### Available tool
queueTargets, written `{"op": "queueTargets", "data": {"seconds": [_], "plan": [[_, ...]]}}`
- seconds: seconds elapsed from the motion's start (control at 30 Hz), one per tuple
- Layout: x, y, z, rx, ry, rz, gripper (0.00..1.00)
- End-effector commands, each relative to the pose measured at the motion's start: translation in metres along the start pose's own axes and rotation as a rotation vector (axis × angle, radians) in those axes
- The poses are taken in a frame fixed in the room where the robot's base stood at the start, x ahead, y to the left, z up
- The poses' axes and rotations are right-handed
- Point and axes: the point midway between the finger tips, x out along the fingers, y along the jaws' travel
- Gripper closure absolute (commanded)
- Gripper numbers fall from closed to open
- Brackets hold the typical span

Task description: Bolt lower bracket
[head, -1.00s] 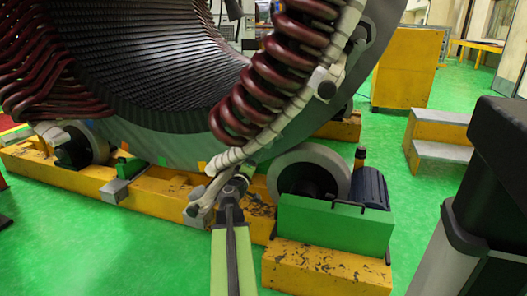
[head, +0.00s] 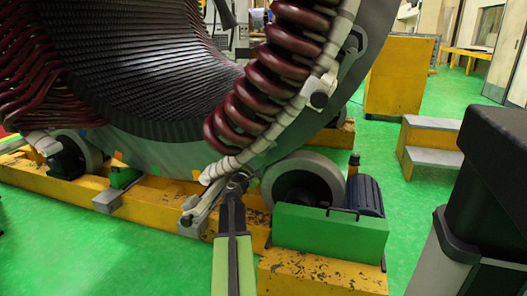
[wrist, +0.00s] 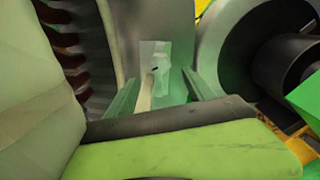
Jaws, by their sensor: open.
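The large stator (head: 160,135) has dark red coils (head: 262,95) bound with a white wrapped ring (head: 275,125). My gripper (head: 238,182) reaches up to the lower end of this ring, beside the front roller. In the wrist view its two green fingers stand apart, with my gripper (wrist: 160,92) open. Between and beyond them is a pale, see-through plate (wrist: 156,55) with a small dark mark, against a grey surface. A beige strip (wrist: 146,92) runs down from it between the fingers. I cannot tell whether the fingers touch either one. The lower bracket is not clearly distinguishable in the head view.
A grey roller (head: 305,180) and a green block (head: 330,232) with a blue motor (head: 366,195) stand close right of my gripper. The yellow base beam (head: 150,205) runs under the stator. Yellow steps (head: 430,133) stand further right. Green floor is clear at lower left.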

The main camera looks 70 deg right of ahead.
Motion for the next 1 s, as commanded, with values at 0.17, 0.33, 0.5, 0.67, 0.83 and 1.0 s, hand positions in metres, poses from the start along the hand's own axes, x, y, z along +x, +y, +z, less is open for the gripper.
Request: {"op": "queueTargets", "data": {"seconds": [0.17, 0.33, 0.5, 0.67, 0.83, 1.0], "plan": [[0.052, 0.001, -0.001, 0.001, -0.001, -0.001, 0.38], [0.093, 0.002, -0.001, 0.001, 0.000, 0.000, 0.38], [0.121, 0.001, -0.001, 0.001, 0.000, 0.000, 0.38], [0.132, 0.001, -0.001, 0.001, 0.001, 0.001, 0.38], [0.132, 0.001, 0.000, 0.001, 0.001, 0.001, 0.38], [0.132, 0.000, 0.000, 0.001, 0.001, 0.001, 0.47]]}}
